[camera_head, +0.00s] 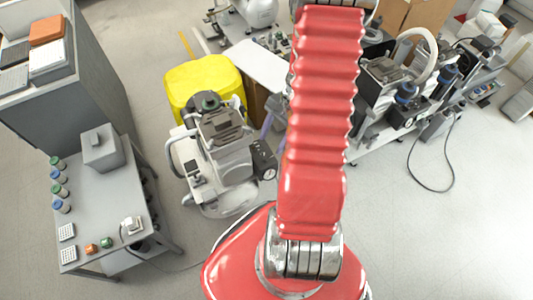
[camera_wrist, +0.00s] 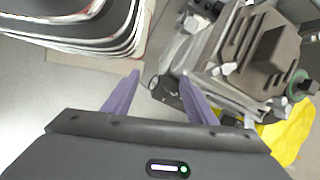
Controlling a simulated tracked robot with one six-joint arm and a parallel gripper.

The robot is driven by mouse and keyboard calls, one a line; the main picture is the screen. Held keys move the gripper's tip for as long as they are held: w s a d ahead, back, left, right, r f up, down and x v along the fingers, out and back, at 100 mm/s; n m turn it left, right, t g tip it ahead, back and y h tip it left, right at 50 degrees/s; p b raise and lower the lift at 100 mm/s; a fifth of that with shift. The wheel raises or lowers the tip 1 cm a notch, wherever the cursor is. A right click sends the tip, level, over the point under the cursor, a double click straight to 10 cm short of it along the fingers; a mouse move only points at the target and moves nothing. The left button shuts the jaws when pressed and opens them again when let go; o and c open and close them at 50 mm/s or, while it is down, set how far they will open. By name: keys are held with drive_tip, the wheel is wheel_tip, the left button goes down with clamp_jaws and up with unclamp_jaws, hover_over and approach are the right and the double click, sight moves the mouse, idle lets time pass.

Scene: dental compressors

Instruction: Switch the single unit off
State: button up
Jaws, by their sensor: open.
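The single compressor unit (camera_head: 222,155) stands on the floor left of my arm in the head view. It has a pale base, a grey ribbed motor head and a black box (camera_head: 263,159) with a round pale dial on its right side. The unit's grey ribbed head (camera_wrist: 265,50) fills the upper right of the wrist view. My gripper (camera_wrist: 160,76) shows two purple fingers spread apart with nothing between them. Parts of the unit appear beyond the right finger. In the head view my red arm hides most of the gripper. I cannot make out the switch position.
A yellow container (camera_head: 205,82) stands behind the unit. A grey table (camera_head: 105,195) with jars, a box and small buttons is at left, beside a grey cabinet (camera_head: 85,90). A larger machine (camera_head: 400,85) with a trailing cable is at right. Floor at lower right is clear.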

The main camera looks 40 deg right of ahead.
sight(264, 157)
drive_tip(key=w+d+f+m+t+h, duration=0.1)
drive_tip(key=w+d+f+m+t, duration=0.1)
drive_tip(key=d+f+m, duration=0.5)
drive_tip(key=shift+w+d+f+m, duration=0.15)
drive_tip(key=shift+w+f+m, duration=0.45)
drive_tip(key=shift+w+f, duration=0.1)
drive_tip(key=x, duration=1.3)
drive_tip(key=shift+a+f, duration=0.2)
drive_tip(key=shift+f, duration=0.15)
drive_tip(key=shift+c, duration=0.7)
drive_tip(key=c, duration=0.9)
